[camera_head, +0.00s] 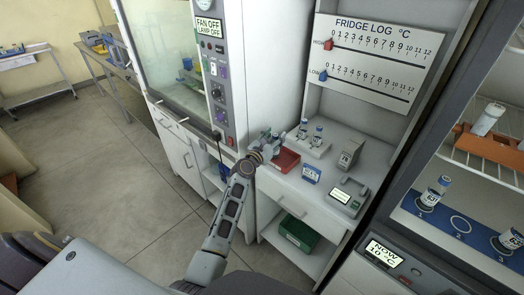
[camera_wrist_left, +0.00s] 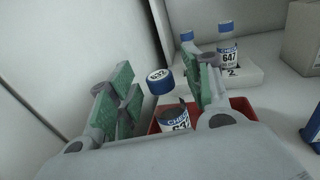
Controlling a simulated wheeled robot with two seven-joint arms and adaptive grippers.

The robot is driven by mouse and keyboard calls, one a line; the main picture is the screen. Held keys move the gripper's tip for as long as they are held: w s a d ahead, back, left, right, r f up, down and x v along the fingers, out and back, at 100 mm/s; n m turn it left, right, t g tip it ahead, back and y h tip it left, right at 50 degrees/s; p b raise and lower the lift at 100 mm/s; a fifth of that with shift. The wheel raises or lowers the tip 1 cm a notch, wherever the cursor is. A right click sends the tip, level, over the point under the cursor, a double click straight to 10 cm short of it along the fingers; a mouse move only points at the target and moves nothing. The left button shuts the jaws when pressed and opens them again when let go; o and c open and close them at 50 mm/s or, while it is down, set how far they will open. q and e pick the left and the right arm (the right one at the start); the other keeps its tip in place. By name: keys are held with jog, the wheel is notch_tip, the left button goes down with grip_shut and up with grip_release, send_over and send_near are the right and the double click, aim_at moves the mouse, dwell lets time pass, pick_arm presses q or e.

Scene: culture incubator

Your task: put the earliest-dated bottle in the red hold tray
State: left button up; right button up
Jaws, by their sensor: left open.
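My left gripper (camera_head: 268,141) is over the white counter by the red tray (camera_head: 287,160). In the left wrist view its green-padded fingers (camera_wrist_left: 162,92) are open, with a gap on both sides of a blue-capped bottle (camera_wrist_left: 174,118). The cap reads 632. This bottle appears to stand in the red tray (camera_wrist_left: 241,104); its base is hidden. Behind it, a bottle marked 647 (camera_wrist_left: 228,55) and another blue-capped bottle (camera_wrist_left: 187,37) stand on a white rack (camera_wrist_left: 255,74). The rack (camera_head: 312,147) also shows in the head view. My right gripper is out of view.
A fridge (camera_head: 470,155) at right holds bottles (camera_head: 434,190). The fume cabinet (camera_head: 226,75) rises close on the left.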

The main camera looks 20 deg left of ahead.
pick_arm(q)
jog(key=shift+s+a, duration=0.25)
jog(key=shift+s, duration=1)
jog(key=shift+s+a, duration=0.15)
jog(key=shift+s, duration=1.05)
jog(key=s, duration=0.3)
jog(key=s+a, duration=0.1)
jog(key=s, duration=0.1)
jog(key=shift+s, duration=0.3)
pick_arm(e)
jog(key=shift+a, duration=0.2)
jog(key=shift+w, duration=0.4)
